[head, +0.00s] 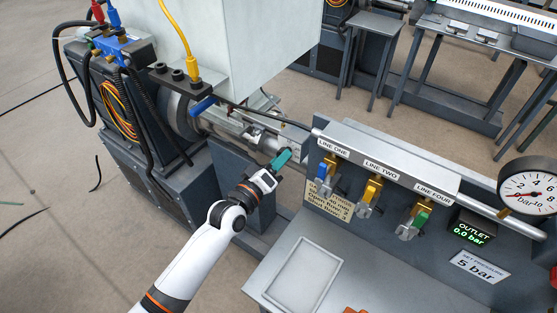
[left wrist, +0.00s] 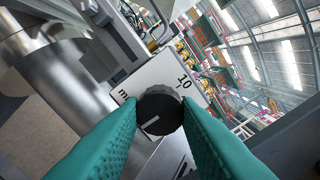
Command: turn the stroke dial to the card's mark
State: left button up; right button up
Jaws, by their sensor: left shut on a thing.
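The stroke dial (left wrist: 160,113) is a round black knob with a white pointer line, on a white scale plate (left wrist: 158,76). The plate shows "10" and part of an "m"; the rest is hidden behind the fingers and knob. The pointer line slants toward the lower left in the left wrist view. My left gripper (head: 282,159) has its teal fingers shut on the dial, one on each side; they also show in the left wrist view (left wrist: 160,125). In the head view the dial is hidden by the fingers. A cream card (head: 326,201) hangs on the panel, its print partly covered and too small to read fully.
Right of my left gripper stands a panel with valves for line one (head: 324,180), line two (head: 370,192) and line four (head: 415,218). A pressure gauge (head: 529,193) and an outlet display (head: 469,231) reading 0.0 bar are further right. An empty grey tray (head: 303,277) lies in front.

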pick_arm(q)
jog(key=o, duration=1)
jog(key=shift+c, duration=0.2)
jog(key=b+v, duration=0.1)
jog(key=v, duration=1.1)
